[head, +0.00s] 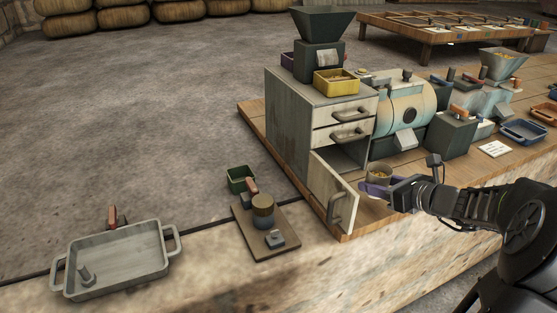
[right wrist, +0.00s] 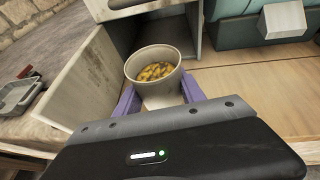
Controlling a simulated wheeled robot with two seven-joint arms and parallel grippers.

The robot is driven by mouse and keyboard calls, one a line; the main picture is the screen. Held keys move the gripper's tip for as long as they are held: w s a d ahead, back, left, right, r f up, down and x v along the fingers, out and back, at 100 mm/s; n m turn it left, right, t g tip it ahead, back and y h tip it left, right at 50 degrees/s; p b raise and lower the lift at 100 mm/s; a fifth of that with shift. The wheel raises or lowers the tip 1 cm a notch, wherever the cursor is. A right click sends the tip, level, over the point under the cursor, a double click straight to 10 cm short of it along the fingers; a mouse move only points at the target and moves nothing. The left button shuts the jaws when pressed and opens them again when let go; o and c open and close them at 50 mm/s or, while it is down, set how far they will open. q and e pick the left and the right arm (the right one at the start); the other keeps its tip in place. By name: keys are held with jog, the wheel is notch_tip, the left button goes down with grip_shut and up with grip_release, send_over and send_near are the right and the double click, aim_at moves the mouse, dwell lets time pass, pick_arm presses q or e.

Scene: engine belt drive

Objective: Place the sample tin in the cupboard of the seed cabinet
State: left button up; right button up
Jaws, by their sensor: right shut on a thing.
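The sample tin is a small round tin of yellow-brown seeds (head: 379,173). It also shows in the right wrist view (right wrist: 153,71), upright. My right gripper (head: 381,188) is shut on the tin, with purple fingers on both sides of it. It holds the tin just in front of the cupboard opening (head: 350,152) at the bottom of the seed cabinet (head: 287,122). The cupboard door (head: 333,190) stands open, swung out to the left of the tin. The cupboard's inside is dark and only partly seen. My left gripper is not in view.
Two drawers (head: 347,113) above the cupboard look shut. A yellow bin (head: 336,82) and a hopper mill (head: 320,48) stand on the cabinet. A grey tray (head: 117,263) and a wooden board (head: 281,243) lie at the left.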

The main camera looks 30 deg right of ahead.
jog(key=shift+d, duration=0.15)
jog(key=shift+w, duration=0.25)
jog(key=w, duration=0.6)
jog(key=w+a, duration=0.1)
jog(key=w, duration=0.4)
jog(key=w+a, duration=0.1)
jog(key=w, duration=0.5)
jog(key=shift+w, duration=0.3)
jog(key=shift+f, duration=0.1)
jog(key=shift+f+b, duration=0.45)
jog(key=shift+f, duration=1.25)
